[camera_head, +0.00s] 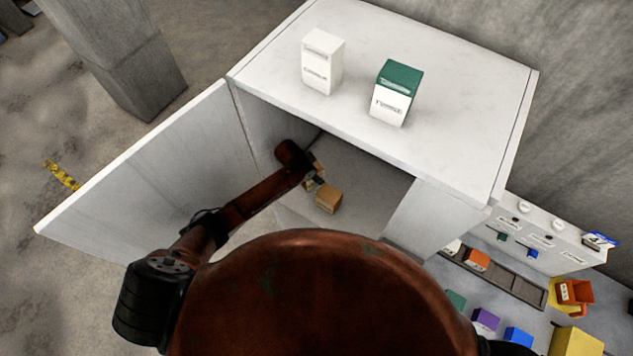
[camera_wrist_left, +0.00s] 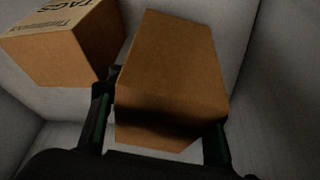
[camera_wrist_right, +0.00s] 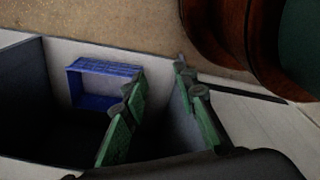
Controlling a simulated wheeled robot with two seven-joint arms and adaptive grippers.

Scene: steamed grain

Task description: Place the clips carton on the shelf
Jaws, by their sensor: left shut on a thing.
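My left gripper (camera_wrist_left: 160,135) is inside the open white cabinet (camera_head: 400,35) and shut on a plain brown carton (camera_wrist_left: 172,75), whose label is not in view. A second brown carton (camera_wrist_left: 70,45), marked TAGS, is close beside it on the left in the left wrist view. In the head view, a small brown carton (camera_head: 328,199) shows by the gripper; I cannot tell which of the two it is. My right gripper (camera_wrist_right: 160,78) is open and empty, with its green-padded fingers apart, and is hidden in the head view.
The cabinet door (camera_head: 140,165) stands open to the left. A white box (camera_head: 322,65) and a green-and-white box (camera_head: 396,95) stand on the cabinet top. Coloured blocks and bins lie at lower right. A blue tray (camera_wrist_right: 103,102) is near the right gripper.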

